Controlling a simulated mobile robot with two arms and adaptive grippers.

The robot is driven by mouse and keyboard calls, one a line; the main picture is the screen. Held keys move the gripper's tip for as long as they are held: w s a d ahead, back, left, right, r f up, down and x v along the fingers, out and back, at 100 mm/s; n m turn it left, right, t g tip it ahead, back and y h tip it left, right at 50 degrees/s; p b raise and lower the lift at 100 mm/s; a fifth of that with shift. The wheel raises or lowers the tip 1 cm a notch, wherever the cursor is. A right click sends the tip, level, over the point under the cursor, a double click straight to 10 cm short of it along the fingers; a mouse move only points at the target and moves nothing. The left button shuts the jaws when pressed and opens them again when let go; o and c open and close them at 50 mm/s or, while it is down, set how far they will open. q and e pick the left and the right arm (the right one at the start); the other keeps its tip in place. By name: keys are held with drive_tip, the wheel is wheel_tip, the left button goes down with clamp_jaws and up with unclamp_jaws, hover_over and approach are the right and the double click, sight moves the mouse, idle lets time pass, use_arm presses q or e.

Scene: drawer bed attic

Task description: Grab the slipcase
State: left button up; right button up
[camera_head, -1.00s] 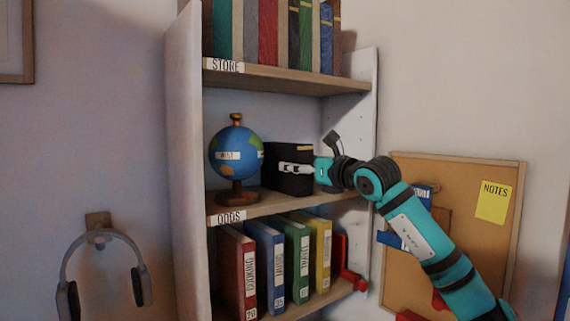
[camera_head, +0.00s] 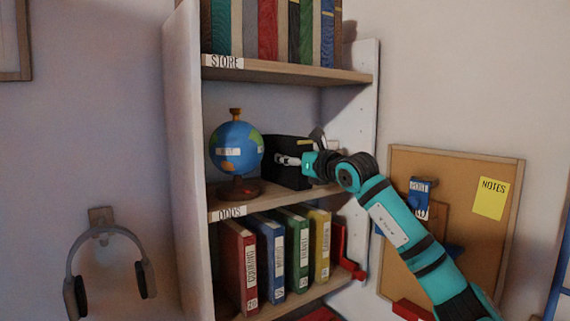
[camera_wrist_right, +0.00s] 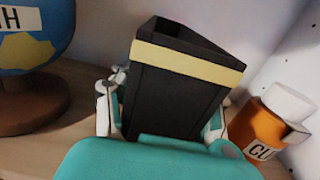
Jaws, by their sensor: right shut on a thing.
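The slipcase is a black open-topped box (camera_head: 283,148) with a pale yellow band near its top, on the middle shelf just right of the globe. My right gripper (camera_head: 288,161) comes in from the right, with a pale finger across the slipcase's front face. In the right wrist view the slipcase (camera_wrist_right: 175,95) stands slightly tilted between the two fingers, one on each side. The right gripper is shut on it. Its underside is hidden behind the teal gripper body, so I cannot tell whether it touches the shelf. My left gripper is not in view.
The globe (camera_head: 236,148) stands close on the left. An orange bottle (camera_wrist_right: 260,125) with a white cap stands close on the right. The upper shelf (camera_head: 285,75) is above, and several upright binders (camera_head: 276,262) fill the shelf below. A corkboard (camera_head: 457,230) hangs behind my right arm.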

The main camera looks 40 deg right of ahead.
drive_tip(key=c, duration=0.4)
drive_tip(key=shift+c, duration=0.4)
drive_tip(key=shift+r, duration=0.1)
